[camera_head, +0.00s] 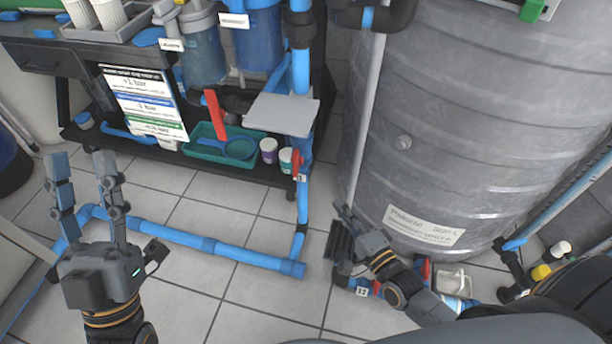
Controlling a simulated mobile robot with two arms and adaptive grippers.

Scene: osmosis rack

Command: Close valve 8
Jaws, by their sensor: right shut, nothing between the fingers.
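Several valves with red handles show, but I cannot read which one is number 8. A long red handle (215,113) stands up at the rack. A small red handle (296,161) is on the upright blue pipe, above a small number tag. Low by the tank, a red handle (425,269) and a numbered tag (362,291) sit on piping partly hidden by my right arm. My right gripper (343,228) is shut and empty above this piping, beside the tank's foot. My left gripper (81,165) is open and empty over the floor at left.
A big grey tank (480,120) fills the right. A blue pipe (220,247) runs low across the floor, from my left gripper towards the right one. A teal tray (205,150) and small tubs (269,150) are on the rack's lower shelf.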

